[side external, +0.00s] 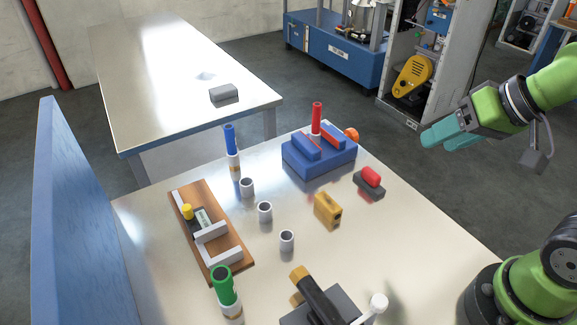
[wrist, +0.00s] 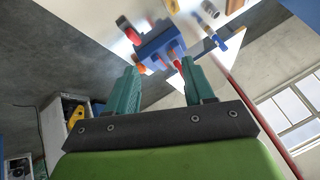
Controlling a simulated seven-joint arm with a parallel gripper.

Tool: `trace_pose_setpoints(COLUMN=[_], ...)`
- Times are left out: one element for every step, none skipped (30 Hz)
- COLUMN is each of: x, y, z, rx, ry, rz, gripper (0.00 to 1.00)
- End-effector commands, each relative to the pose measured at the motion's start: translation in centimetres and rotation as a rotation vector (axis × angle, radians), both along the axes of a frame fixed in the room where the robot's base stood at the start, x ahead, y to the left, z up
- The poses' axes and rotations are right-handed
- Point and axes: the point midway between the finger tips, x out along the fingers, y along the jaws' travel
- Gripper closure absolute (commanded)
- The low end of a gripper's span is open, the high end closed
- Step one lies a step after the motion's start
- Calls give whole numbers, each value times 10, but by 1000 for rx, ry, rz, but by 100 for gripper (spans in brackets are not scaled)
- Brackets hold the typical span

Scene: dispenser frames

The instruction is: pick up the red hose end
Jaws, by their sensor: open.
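The red hose end (side external: 317,117) is a red upright tube with a white lower part, standing at the back of the blue block (side external: 320,165). In the wrist view the red hose end (wrist: 177,66) points toward the camera beside the blue block (wrist: 152,47), between my fingers in the picture. My gripper (side external: 438,138) has teal fingers and hangs in the air to the right of the block, well apart from the hose end. In the wrist view my gripper (wrist: 160,70) is open, with nothing between the fingers.
A blue tube (side external: 230,140) and a green tube (side external: 223,285) stand on the table. Several white cups, a yellow block (side external: 327,210), a red-topped grey block (side external: 370,183) and a wooden board (side external: 235,262) lie around. An orange knob (side external: 352,133) is beside the blue block.

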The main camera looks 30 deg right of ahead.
Motion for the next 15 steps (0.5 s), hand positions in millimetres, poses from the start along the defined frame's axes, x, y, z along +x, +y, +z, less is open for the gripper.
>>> trace_pose_setpoints(x=[2, 4, 10, 16, 23, 35, 46, 57, 74, 86, 99, 116, 129, 142, 158], y=[2, 3, 5, 6, 8, 9, 10, 11, 13, 14, 15, 18, 19, 20, 22], z=[-6, -7, -9, -10, -10, -10, -9, -9, -8, -8, -8, -8, -9, -10, -11], rx=[0, 0, -3, -9, -18, -34, -48, -65, -87, -108, -127, -154, -174, -194, -221], ry=[25, 39, 58, 73, 86, 102, 111, 120, 127, 129, 131, 133, 132, 130, 125], rz=[9, 15, 25, 34, 45, 60, 74, 87, 105, 120, 132, 151, 164, 175, 191], gripper=[47, 47, 47, 47, 47, 47, 47, 47, 47, 47, 47, 47, 47, 47, 47])
